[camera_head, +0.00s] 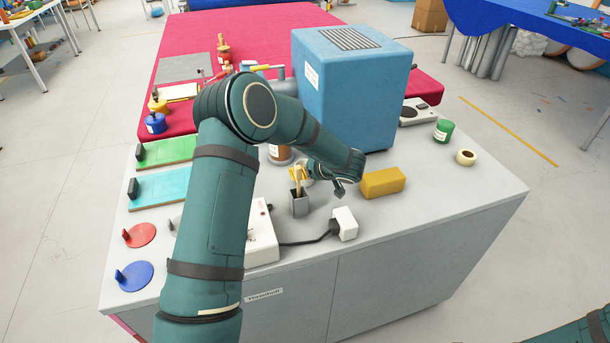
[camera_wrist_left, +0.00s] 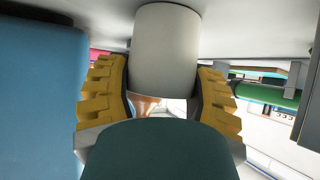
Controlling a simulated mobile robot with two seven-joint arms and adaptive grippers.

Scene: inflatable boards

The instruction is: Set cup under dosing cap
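In the left wrist view, which looks upside down, a plain pale cylinder, apparently the cup (camera_wrist_left: 166,50), stands between the yellow fingers of my left gripper (camera_wrist_left: 165,95). The dark pads lie against both its sides, so the gripper appears shut on it. Whether the cup touches the tabletop is unclear. In the head view, my left gripper (camera_head: 301,173) is low over the counter, left of the yellow block, and its arm hides much around it; I cannot make out the cup there. A brown jar (camera_head: 281,156) is partly hidden behind the arm. I cannot pick out the dosing cap.
A large blue box (camera_head: 350,90) stands behind and right of the gripper. The counter's front right (camera_head: 440,205) is clear.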

